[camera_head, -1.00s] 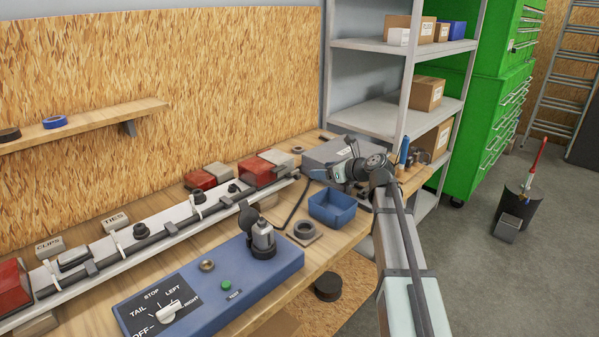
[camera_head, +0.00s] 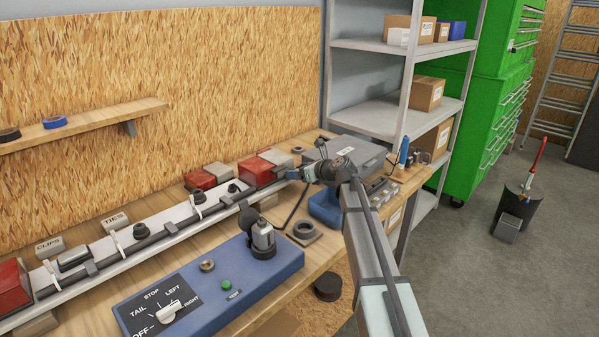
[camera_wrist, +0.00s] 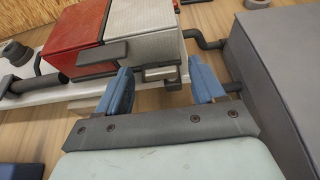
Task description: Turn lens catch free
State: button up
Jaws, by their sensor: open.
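The lamp at the right end of the light bar has a red lens section (camera_wrist: 75,35) and a pale grey section (camera_wrist: 145,20) in the wrist view. In the head view its red part (camera_head: 252,171) sits beside the grey part (camera_head: 276,157). A small metallic catch (camera_wrist: 160,73) sticks out below the pale section's lower edge. A dark tab (camera_wrist: 100,52) lies left of it. My gripper (camera_wrist: 161,76) is open, its blue fingers on either side of the catch, with gaps showing. In the head view my gripper (camera_head: 290,174) is at the lamp's right end; the catch cannot be made out there.
A grey case (camera_wrist: 285,80) stands close right of my gripper. A dark bent cable (camera_wrist: 207,42) runs between lamp and case. A blue bin (camera_head: 322,207) is partly behind my arm. The blue switch box (camera_head: 215,300) lies toward the front.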

jog(key=shift+c, duration=0.4)
jog(key=c, duration=1)
jog(key=shift+w, duration=0.1)
jog(key=shift+w+d+n+g+y, duration=0.25)
jog(key=shift+n+g+y, duration=0.4)
jog(key=shift+n+g, duration=1.15)
jog(key=shift+w+d+n+g+y, duration=0.3)
jog(key=shift+n+g+y, duration=0.3)
jog(key=shift+n+g, duration=1.15)
jog(key=shift+w+d+n+g+y, duration=0.25)
jog(key=shift+n+g+y, duration=0.4)
jog(key=shift+n+g, duration=1.1)
jog(key=shift+s+g, duration=0.1)
jog(key=shift+g, duration=0.3)
